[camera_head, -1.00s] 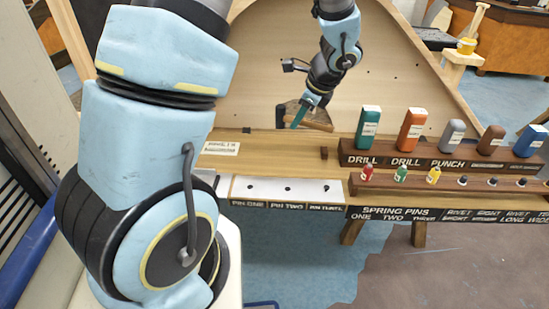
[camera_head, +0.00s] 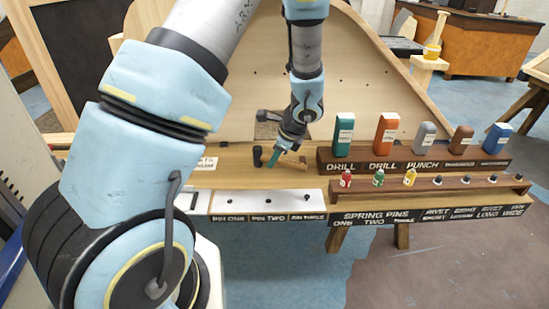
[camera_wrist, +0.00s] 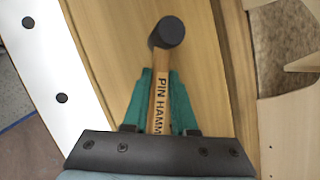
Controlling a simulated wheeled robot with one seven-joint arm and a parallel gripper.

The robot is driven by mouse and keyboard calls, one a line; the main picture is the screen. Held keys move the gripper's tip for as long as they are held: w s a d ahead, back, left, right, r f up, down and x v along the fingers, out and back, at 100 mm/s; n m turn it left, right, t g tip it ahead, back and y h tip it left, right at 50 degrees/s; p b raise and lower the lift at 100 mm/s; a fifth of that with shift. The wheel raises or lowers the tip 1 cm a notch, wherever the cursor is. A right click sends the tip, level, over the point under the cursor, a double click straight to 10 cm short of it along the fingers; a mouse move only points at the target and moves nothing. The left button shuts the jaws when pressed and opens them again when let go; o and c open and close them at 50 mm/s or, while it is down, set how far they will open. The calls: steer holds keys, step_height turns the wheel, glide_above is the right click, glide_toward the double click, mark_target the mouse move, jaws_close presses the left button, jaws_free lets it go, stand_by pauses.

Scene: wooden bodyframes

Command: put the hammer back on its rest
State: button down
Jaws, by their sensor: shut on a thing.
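My gripper (camera_head: 273,158) is low over the wooden bench in the head view, its teal fingers pointing down. It is shut on the hammer (camera_head: 257,156), whose dark head shows left of the fingers and whose tan handle runs to the right. In the wrist view, the teal fingers of my gripper (camera_wrist: 161,75) hold the handle from both sides. The hammer (camera_wrist: 168,32) has a round black head beyond the fingertips, and its handle reads "PIN HAMM". I cannot tell whether the hammer touches the bench. I cannot make out the rest clearly.
A white label (camera_head: 207,163) lies on the bench to the left. A white strip (camera_head: 230,202) with dark holes runs along the front edge. To the right, a brown rack (camera_head: 330,162) holds several coloured blocks, with small bottles in front. A wooden panel (camera_head: 375,70) stands behind.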

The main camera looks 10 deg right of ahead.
steer(key=shift+f, duration=0.15)
steer(key=c, duration=0.7)
jaws_free()
steer(key=shift+d+r, duration=0.1)
steer(key=shift+r, duration=0.25)
steer(key=v, duration=1.2)
steer(key=s+a+r+n+g+h, duration=0.1)
steer(key=s+a+n, duration=0.1)
steer(key=a+n, duration=0.5)
steer(key=s+a+n+g+h, duration=0.1)
steer(key=s+a+n, duration=0.1)
steer(key=a+n, duration=0.6)
steer(key=s+a+r+n+h, duration=0.1)
steer(key=s+a+n, duration=0.1)
steer(key=a+n, duration=0.6)
steer(key=shift+s+a+r+g, duration=0.25)
steer(key=shift+r+g, duration=0.1)
steer(key=shift+g, duration=0.05)
